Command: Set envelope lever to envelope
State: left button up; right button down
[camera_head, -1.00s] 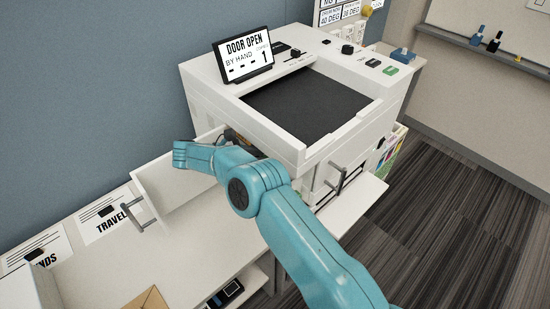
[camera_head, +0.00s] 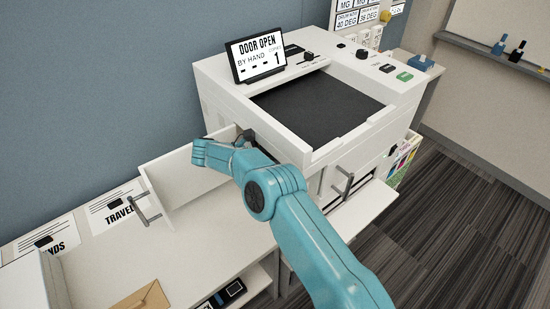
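The white printer (camera_head: 232,105) stands on the counter with its screen (camera_head: 258,57) reading "DOOR OPEN", "BY HAND" and "1". Its side door (camera_head: 182,172) with a grey handle is swung open to the left. My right arm comes in from the bottom right, and my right gripper (camera_head: 246,138) is at the opening behind this door. Only its dark end shows, so I cannot tell whether its fingers are open or touch anything. I cannot make out the envelope lever. A brown envelope (camera_head: 143,301) lies at the bottom edge of the view. My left gripper is not in view.
Cards, one reading "TRAVEL" (camera_head: 114,206), lie along the wall at left. A grey handle (camera_head: 343,180) is on the printer's front, above a projecting white tray (camera_head: 368,203). The counter (camera_head: 215,240) left of my arm is mostly bare.

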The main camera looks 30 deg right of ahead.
jog(key=shift+s+a+n+t+h, duration=0.15)
jog(key=shift+s+n+t, duration=0.1)
jog(key=shift+n+t, duration=0.35)
jog(key=shift+s+d+n+t+h, duration=0.1)
jog(key=shift+s+n+t+h, duration=0.1)
jog(key=shift+n+t, duration=0.4)
jog(key=shift+s+f+n+t+y+b, duration=0.1)
jog(key=shift+s+n+t+y+b, duration=0.25)
jog(key=shift+n+t+b, duration=0.65)
jog(key=shift+s+r+n+t+y+b, duration=0.15)
jog(key=shift+s+n+t+b, duration=0.35)
jog(key=shift+n+t, duration=0.9)
jog(key=shift+s+f+n+t+y+b, duration=0.15)
jog(key=shift+s+n+t+y+b, duration=0.2)
jog(key=shift+n+t+b, duration=0.85)
jog(key=shift+t+p, duration=0.4)
jog(key=shift+p, duration=0.05)
jog(key=c, duration=1.2)
grip_release()
